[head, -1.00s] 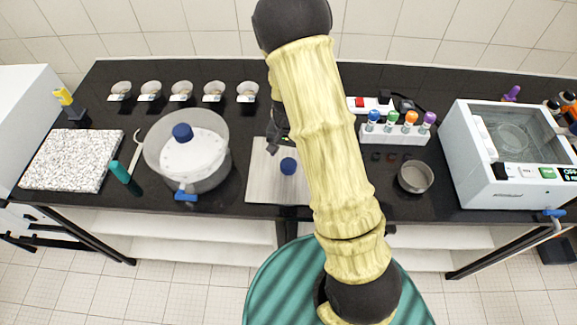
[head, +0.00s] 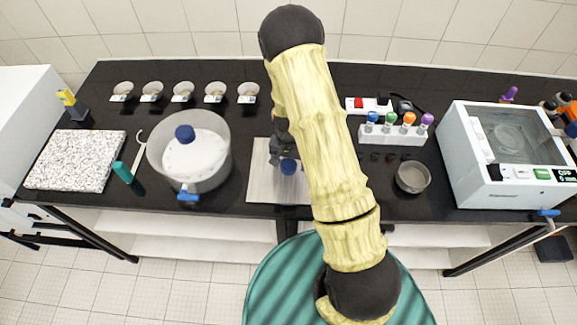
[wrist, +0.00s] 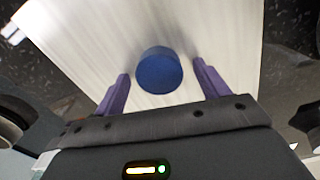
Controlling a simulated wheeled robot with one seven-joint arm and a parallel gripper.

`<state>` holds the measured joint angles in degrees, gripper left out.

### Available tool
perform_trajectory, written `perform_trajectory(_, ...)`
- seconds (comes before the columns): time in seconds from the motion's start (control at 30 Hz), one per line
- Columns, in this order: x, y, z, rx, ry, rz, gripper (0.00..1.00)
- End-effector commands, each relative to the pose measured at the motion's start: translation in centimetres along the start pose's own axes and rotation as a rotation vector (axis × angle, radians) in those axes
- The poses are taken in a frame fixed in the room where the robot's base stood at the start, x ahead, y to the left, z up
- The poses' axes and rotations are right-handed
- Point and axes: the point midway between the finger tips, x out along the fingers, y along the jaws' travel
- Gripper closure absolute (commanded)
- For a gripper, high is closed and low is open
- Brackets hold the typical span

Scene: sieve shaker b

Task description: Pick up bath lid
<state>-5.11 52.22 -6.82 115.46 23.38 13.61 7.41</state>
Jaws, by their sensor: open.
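The bath lid (head: 262,187) appears to be the flat pale plate lying on the black bench, with a round blue knob (head: 288,167) on top. In the wrist view the plate (wrist: 85,45) fills the upper middle, and the blue knob (wrist: 159,72) stands on it. My gripper (wrist: 161,70) is open, its two purple fingers on either side of the knob with a gap on each side. Whether the fingertips are level with the knob I cannot tell. In the head view my gripper (head: 282,152) is at the knob, and my arm hides the plate's right part.
A rack of coloured-cap tubes (head: 393,135), a metal bowl (head: 412,178) and a white bath unit (head: 500,180) stand right. Several small dishes (head: 183,92) line the back.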

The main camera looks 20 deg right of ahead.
Motion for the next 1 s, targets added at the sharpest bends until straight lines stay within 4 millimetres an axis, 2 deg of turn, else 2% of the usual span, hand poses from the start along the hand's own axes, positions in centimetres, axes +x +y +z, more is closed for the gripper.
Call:
perform_trajectory(0.53,0.07,-0.03,0.01,0.0,0.0,0.0,0.28)
perform_trajectory(0.83,0.06,-0.04,0.01,0.0,0.0,-0.001,0.87)
perform_trajectory(1.0,0.02,-0.06,-0.02,0.0,0.001,-0.001,0.88)
